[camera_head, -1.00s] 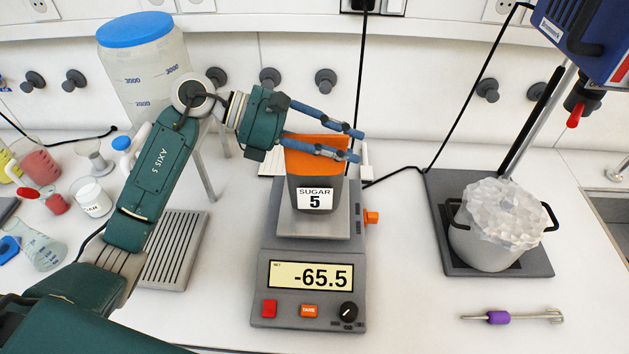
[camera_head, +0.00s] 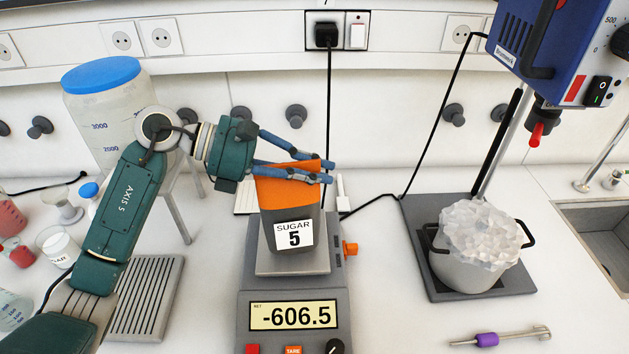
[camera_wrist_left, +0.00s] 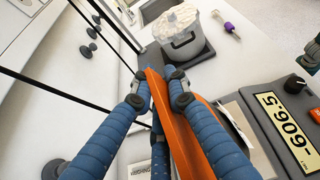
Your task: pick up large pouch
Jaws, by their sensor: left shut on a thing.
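The large pouch (camera_head: 287,210) is dark with an orange top and a white "SUGAR 5" label. It is slightly tilted, over the pan of the scale (camera_head: 293,265); whether a small gap separates them is hard to see. The scale's display (camera_head: 293,315) reads -606.5. My left gripper (camera_head: 325,172) is shut on the pouch's orange top, its blue fingers on both sides. In the left wrist view the orange edge of the pouch (camera_wrist_left: 172,115) stands between the fingers.
A pot of white chunks (camera_head: 465,262) stands on a stand's dark base to the right. A purple-handled tool (camera_head: 488,340) lies in front. A blue-lidded tank (camera_head: 110,120) stands at the left behind my arm. A sink (camera_head: 603,250) is at the far right.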

